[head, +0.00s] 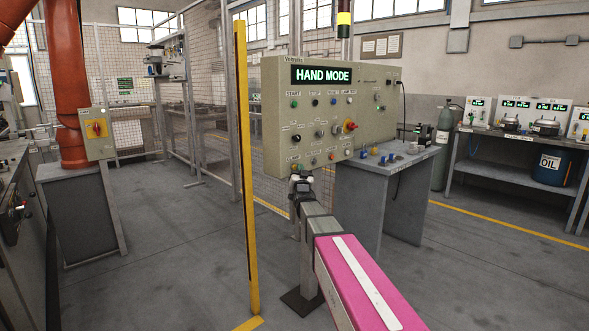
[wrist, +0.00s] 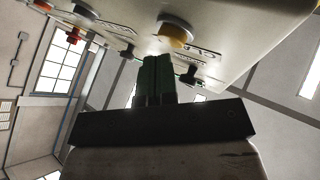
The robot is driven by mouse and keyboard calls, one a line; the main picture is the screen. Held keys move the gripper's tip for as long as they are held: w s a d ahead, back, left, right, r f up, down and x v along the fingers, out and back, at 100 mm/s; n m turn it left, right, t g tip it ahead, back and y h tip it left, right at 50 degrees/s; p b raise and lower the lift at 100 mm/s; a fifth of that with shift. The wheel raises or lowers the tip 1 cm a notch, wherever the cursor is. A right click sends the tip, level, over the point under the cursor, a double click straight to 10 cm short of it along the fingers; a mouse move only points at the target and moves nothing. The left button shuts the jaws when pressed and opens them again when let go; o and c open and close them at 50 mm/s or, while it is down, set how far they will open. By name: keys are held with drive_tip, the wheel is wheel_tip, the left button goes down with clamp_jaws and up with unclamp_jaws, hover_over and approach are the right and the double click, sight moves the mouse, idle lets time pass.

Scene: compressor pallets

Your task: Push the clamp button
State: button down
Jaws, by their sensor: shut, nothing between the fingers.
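The grey control panel (head: 270,110) shows a lit HAND MODE display and rows of small buttons and knobs. My gripper (head: 299,178) is at the panel's lower left edge, below the bottom row. In the wrist view my gripper's dark green fingers (wrist: 155,75) are together and empty. Their tips are close to a round amber button (wrist: 176,32) with a pale ring on the panel face. I cannot tell whether they touch.
In the wrist view a black knob (wrist: 189,76) sits to the right of the fingers and a red knob (wrist: 74,36) to the far left. A yellow post (head: 246,170) stands left of the panel. A grey table (head: 375,185) stands behind my arm. Open floor lies at left.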

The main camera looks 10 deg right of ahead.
drive_tip(key=shift+w+a, duration=0.25)
drive_tip(key=shift+w, duration=0.1)
idle(0.5)
drive_tip(key=shift+s+d, duration=0.1)
drive_tip(key=shift+s, duration=0.05)
drive_tip(key=shift+s+d, duration=0.45)
drive_tip(key=shift+s, duration=0.2)
drive_tip(key=shift+s+d, duration=0.1)
drive_tip(key=s+d, duration=0.1)
drive_tip(key=s, duration=0.1)
drive_tip(key=s+d, duration=0.2)
drive_tip(key=shift+s+d, duration=0.15)
drive_tip(key=shift+s, duration=0.15)
idle(0.8)
